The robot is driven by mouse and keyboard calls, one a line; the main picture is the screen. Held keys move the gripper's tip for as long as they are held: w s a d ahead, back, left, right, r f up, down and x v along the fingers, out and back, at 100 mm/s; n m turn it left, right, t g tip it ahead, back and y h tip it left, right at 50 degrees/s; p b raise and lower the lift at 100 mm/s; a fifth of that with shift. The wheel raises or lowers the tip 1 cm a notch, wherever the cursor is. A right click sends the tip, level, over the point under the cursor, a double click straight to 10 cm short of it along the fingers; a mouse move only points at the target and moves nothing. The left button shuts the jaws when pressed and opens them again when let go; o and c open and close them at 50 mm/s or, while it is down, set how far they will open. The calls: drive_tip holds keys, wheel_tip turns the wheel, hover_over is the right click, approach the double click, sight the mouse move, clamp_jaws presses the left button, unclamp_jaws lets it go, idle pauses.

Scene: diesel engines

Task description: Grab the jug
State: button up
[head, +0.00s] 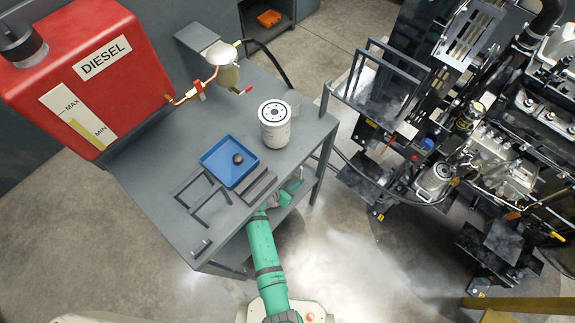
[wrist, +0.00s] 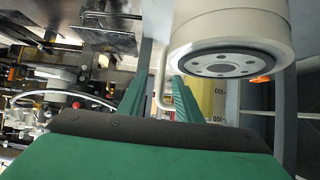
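My gripper (head: 292,190) is at the bench's near edge, apart from the jug in the head view. In the wrist view my gripper (wrist: 160,92) shows two green fingers spread apart. A pale curved handle and a yellowish, marked surface, seemingly the jug (wrist: 205,98), show between and behind the fingers. The image seems upside down. The white filter (wrist: 232,40) looms large at upper right. I see no grip on anything.
The blue tray (head: 217,174) with a small dark part, dark frames and bars lie on the bench (head: 160,175). The red diesel tank (head: 85,70) stands at left. The engine (head: 500,140) fills the right. Open floor lies in front.

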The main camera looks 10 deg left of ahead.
sight(301, 174)
drive_tip(key=shift+w+r+x, duration=0.1)
drive_tip(key=shift+x, duration=1.35)
drive_tip(key=shift+w+r+x, duration=0.1)
drive_tip(key=shift+w+x, duration=0.05)
drive_tip(key=shift+x, duration=1.25)
drive_tip(key=shift+a, duration=0.1)
drive_tip(key=shift+c, duration=0.6)
clamp_jaws()
drive_tip(key=shift+a, duration=0.1)
drive_tip(key=shift+s+d, duration=0.15)
drive_tip(key=shift+d, duration=0.05)
drive_tip(key=shift+a, duration=0.15)
